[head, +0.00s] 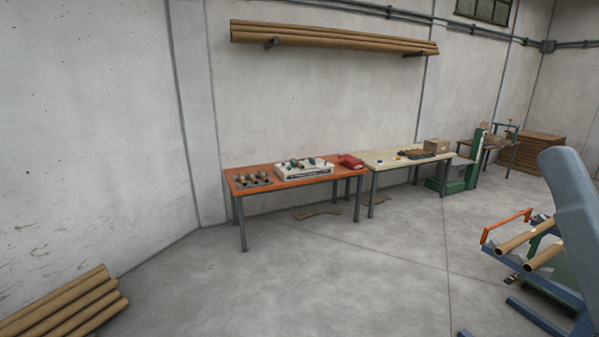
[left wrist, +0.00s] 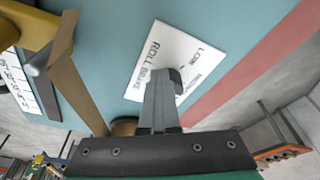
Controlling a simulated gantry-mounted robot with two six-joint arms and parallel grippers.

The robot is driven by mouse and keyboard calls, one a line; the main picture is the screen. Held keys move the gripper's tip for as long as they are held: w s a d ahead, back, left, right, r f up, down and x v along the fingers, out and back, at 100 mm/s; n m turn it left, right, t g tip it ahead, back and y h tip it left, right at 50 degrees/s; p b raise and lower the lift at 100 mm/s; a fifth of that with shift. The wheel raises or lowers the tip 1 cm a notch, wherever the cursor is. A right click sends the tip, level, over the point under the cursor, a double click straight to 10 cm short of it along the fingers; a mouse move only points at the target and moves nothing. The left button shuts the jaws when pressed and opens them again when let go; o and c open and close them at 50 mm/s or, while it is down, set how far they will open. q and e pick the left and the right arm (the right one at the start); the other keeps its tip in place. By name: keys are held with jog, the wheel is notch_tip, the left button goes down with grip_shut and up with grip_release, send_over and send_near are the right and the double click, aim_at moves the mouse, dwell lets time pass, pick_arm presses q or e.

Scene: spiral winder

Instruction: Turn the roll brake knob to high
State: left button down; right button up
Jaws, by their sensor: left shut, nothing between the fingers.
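A white plate (left wrist: 145,52) lettered "ROLL BRAKE" is fixed on a teal panel (left wrist: 110,45) in the left wrist view. A short word beginning "LO" shows near its upper right. A small dark part (left wrist: 177,80), which looks like the roll brake knob, stands over the plate. My left gripper (left wrist: 160,88) is shut and empty, its grey fingers overlapping the plate's lower part right beside the dark part. I cannot tell whether they touch it. The fingers hide part of the plate, and the knob's setting is not readable. My right gripper is in neither view.
A red stripe (left wrist: 255,72) borders the panel. A brown strip (left wrist: 70,80) and a yellow part (left wrist: 30,25) stand left of the plate. In the head view, an orange table (head: 280,179) stands by the wall, with open floor before it.

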pick_arm(q)
jog(key=shift+w+a, duration=0.15)
jog(key=shift+a, duration=0.1)
jog(key=shift+w+a+b, duration=0.3)
jog(key=shift+w+a, duration=0.2)
jog(key=shift+a, duration=0.3)
jog(key=shift+s+a, duration=0.15)
notch_tip(320, 180, up, 6)
jog(key=p, duration=0.6)
